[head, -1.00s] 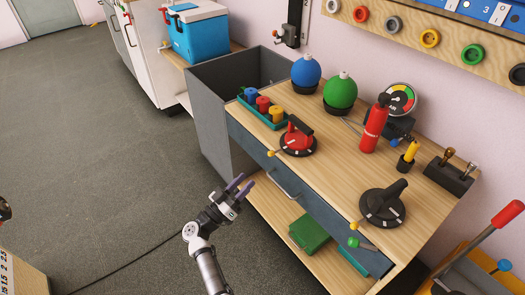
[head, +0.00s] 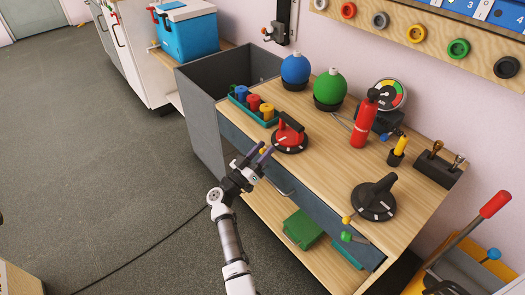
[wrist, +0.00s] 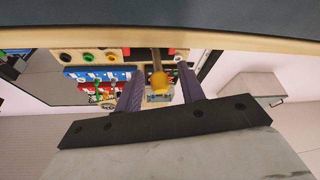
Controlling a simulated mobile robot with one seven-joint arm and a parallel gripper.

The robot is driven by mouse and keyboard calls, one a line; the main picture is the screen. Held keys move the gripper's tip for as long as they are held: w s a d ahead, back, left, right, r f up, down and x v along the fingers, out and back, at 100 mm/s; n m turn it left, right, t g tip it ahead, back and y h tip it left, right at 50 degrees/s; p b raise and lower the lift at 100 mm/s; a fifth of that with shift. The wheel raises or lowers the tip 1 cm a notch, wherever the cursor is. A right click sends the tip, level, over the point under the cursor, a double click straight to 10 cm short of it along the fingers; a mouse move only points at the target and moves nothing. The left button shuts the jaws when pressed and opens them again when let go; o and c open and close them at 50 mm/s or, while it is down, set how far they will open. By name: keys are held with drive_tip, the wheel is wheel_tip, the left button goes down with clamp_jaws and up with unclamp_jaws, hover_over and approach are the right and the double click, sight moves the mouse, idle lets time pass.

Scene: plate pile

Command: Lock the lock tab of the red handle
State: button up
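The red handle (head: 288,130) sits on a round black dial on the wooden bench top, near its front edge. Its lock tab, a short stem with a yellow ball (wrist: 159,80), pokes out at the bench edge. In the head view the ball is largely hidden by my gripper (head: 262,151), which is just in front of the bench edge below the dial. In the wrist view my gripper (wrist: 158,78) is open, with the yellow ball seen between its two purple fingers. I cannot tell whether either finger touches it.
A black handle (head: 374,198) on a second dial stands to the right, with its own yellow ball (head: 347,219). A teal tray (head: 240,108) of coloured pieces lies left of the red handle. A red bottle (head: 365,120) stands behind.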

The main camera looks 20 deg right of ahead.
clamp_jaws()
drive_tip(key=shift+r, duration=0.1)
